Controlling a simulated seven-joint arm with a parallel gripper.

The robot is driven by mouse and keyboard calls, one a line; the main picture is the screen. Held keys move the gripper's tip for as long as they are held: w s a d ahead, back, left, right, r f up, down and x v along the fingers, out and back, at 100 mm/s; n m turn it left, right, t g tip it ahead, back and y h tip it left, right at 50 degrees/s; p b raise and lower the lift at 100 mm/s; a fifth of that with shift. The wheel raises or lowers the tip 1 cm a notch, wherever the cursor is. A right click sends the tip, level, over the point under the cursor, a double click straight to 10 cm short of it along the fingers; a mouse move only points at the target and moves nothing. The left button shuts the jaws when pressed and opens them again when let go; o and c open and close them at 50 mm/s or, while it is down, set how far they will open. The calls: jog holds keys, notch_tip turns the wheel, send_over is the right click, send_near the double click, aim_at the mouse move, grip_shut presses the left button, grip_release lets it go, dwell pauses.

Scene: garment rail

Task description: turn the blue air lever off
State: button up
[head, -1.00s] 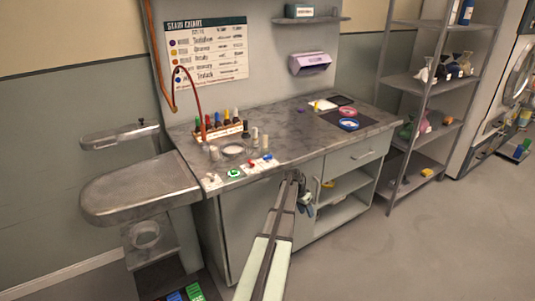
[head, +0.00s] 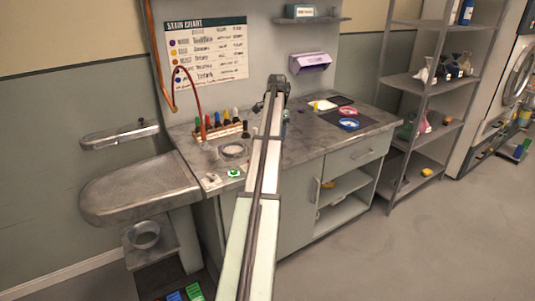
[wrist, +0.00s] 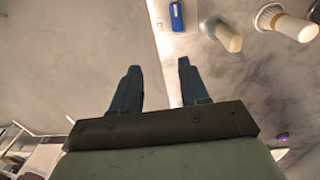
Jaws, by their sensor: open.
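The lever lies beyond the fingertips in the picture, nearer the right finger, with a visible gap. The lever's exact angle is hard to tell.
A pale cylinder (wrist: 224,36) and a white bottle (wrist: 290,22) stand right of the lever. On the counter (head: 310,150) are a rack of coloured bottles (head: 220,130), a green ring-shaped control (head: 233,172) and a blue dish (head: 348,124). Open floor lies in front.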

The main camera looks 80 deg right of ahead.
jog(key=w+r, duration=0.4)
notch_tip(320, 180, down, 14)
jog(key=shift+w+a+r, duration=0.1)
jog(key=shift+a+r, duration=0.05)
dwell(0.3)
grip_shut()
dwell(0.4)
